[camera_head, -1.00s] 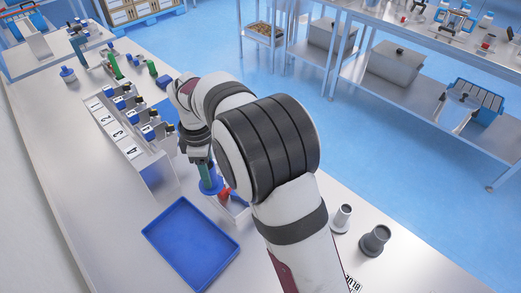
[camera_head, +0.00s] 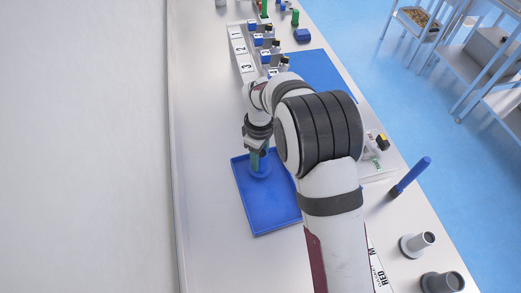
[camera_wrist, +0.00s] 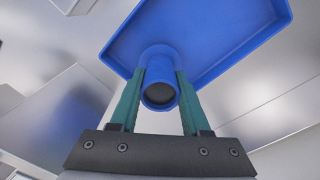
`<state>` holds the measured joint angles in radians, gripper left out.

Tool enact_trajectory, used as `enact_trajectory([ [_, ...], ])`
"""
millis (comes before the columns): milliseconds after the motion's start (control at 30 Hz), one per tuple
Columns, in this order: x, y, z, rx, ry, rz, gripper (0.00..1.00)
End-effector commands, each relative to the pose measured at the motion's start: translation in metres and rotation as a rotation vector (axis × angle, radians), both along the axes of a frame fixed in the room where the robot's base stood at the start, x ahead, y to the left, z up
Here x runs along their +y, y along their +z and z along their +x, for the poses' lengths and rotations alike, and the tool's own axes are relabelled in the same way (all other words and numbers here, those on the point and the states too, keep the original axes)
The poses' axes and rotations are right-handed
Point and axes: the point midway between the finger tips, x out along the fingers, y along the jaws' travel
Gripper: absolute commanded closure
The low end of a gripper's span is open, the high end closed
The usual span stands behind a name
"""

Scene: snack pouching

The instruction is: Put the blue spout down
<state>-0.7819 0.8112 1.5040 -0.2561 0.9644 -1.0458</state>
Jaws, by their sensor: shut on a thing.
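The blue spout (camera_head: 260,173) has a round flange and a tube. My gripper (camera_head: 259,158), with green fingers, is shut on it. In the head view they are over the far part of the blue tray (camera_head: 273,222). In the wrist view the spout (camera_wrist: 159,90) sits between both fingertips (camera_wrist: 160,84), its round dark opening facing the camera, with the tray (camera_wrist: 225,60) behind it. I cannot tell whether the spout touches the tray floor. My arm hides part of the tray's right side.
A numbered rack (camera_head: 241,57) with several small fittings stands at the far end. A blue mat (camera_head: 323,72) lies beyond my arm. To the right are a blue rod-like piece (camera_head: 411,176) and grey cylinders (camera_head: 417,243) (camera_head: 443,283). The bench left of the tray is clear.

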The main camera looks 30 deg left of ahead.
Motion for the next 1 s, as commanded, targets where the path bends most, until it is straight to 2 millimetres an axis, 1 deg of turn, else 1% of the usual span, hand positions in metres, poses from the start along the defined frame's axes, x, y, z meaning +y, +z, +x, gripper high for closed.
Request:
enact_trajectory([
  [433,0.0,-0.002,0.0,0.0,-0.001,0.0,1.0],
  [967,0.0,-0.012,0.0,0.0,-0.001,0.0,1.0],
  [1000,0.0,-0.013,0.0,0.0,-0.001,0.0,0.52],
])
